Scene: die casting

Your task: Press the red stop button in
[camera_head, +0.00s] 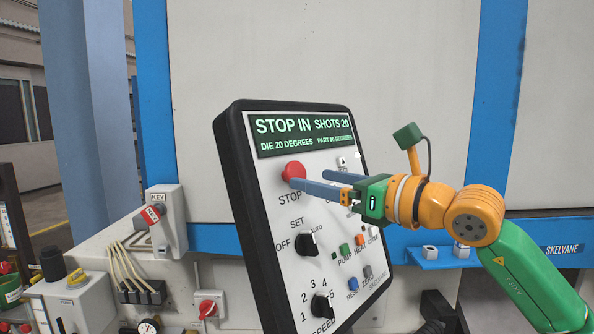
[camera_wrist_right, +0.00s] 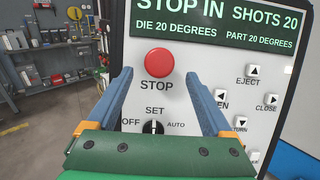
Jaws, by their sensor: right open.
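The red stop button (camera_head: 293,171) is a round mushroom head on the tilted control panel (camera_head: 258,220), above the label STOP. The green display (camera_head: 305,133) above it reads STOP IN and SHOTS 20. My right gripper (camera_head: 308,179) is open and empty, its two blue fingers reaching to the panel from the right. One fingertip overlaps the button's lower edge in the head view; I cannot tell whether it touches. In the wrist view the button (camera_wrist_right: 160,63) shows between and slightly above the fingertips (camera_wrist_right: 159,78). My left gripper is not in view.
Below the button are the SET knob (camera_head: 307,242), the SPEED knob (camera_head: 320,307) and small coloured buttons (camera_head: 360,240). Jog arrow buttons (camera_wrist_right: 253,71) sit close to the right finger. A key switch box (camera_head: 163,220) stands left of the panel.

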